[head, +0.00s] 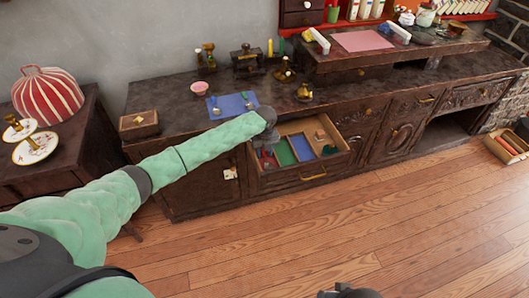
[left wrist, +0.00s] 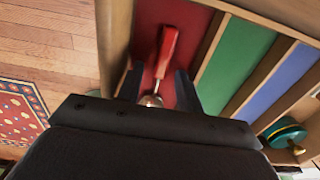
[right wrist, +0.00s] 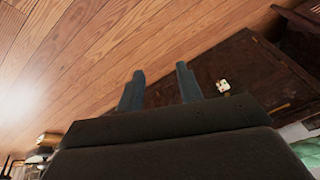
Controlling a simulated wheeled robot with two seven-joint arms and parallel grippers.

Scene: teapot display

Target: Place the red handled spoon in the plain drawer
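The red handled spoon (left wrist: 166,52) lies in the red-lined compartment (left wrist: 190,20) of the open drawer, its metal bowl toward my left gripper. My left gripper (left wrist: 158,88) is open, one finger on either side of the spoon, with gaps visible. In the head view my left gripper (head: 267,140) reaches down over the drawer's left end, and the spoon is hard to make out there. The open drawer (head: 313,177) also has green and blue compartments and a bare-wood part (head: 310,127) at its right and back. My right gripper (right wrist: 160,88) is open and empty above the floor.
A dark green round object (left wrist: 285,133) sits beyond the blue compartment (left wrist: 273,88). The drawer's wooden wall (left wrist: 114,40) is close to my left finger. A blue mat (head: 232,106) and several brass items stand on the counter above. The floor in front is clear.

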